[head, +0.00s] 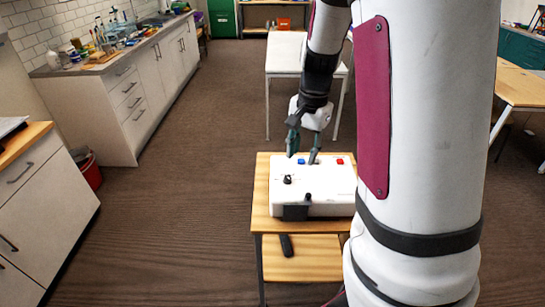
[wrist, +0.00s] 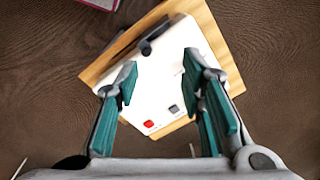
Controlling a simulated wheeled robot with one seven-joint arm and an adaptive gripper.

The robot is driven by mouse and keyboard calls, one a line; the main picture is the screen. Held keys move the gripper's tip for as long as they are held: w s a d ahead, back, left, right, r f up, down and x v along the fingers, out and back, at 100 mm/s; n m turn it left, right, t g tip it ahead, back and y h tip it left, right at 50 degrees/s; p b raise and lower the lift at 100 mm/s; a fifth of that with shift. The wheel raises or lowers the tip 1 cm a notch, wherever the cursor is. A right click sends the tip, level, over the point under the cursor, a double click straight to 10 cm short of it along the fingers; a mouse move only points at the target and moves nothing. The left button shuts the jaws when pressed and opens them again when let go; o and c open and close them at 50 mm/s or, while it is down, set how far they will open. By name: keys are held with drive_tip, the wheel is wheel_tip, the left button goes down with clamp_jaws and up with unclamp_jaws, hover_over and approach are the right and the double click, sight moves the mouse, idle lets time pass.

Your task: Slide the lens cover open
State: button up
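A white box-shaped device (head: 330,190) lies on a small wooden table; it also shows in the wrist view (wrist: 155,75). On its top are a black knob (head: 287,179), a blue button (head: 301,161) and a red button (head: 340,161). A dark block (head: 295,212) sits at its front edge, with a short black peg (head: 308,197) beside it; the peg shows in the wrist view (wrist: 147,47). I cannot tell which part is the lens cover. My gripper (wrist: 160,68) is open and empty above the device, fingers pointing down at it.
The small table (head: 262,205) has a lower shelf with a black object (head: 286,245). A white table (head: 285,52) stands behind. A counter (head: 110,70) with clutter runs along the left; a red bin (head: 90,172) stands near it. Floor on the left is clear.

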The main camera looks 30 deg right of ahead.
drive_tip(key=d+f+m, duration=0.2)
drive_tip(key=d, duration=0.2)
drive_tip(key=p, duration=0.1)
approach(309, 194)
drive_tip(key=shift+g+h, duration=0.3)
drive_tip(key=f, duration=0.8)
drive_tip(key=shift+w+a+f, duration=0.15)
drive_tip(key=shift+w+a, duration=0.15)
drive_tip(key=shift+w, duration=0.05)
drive_tip(key=shift+c, duration=0.6)
clamp_jaws()
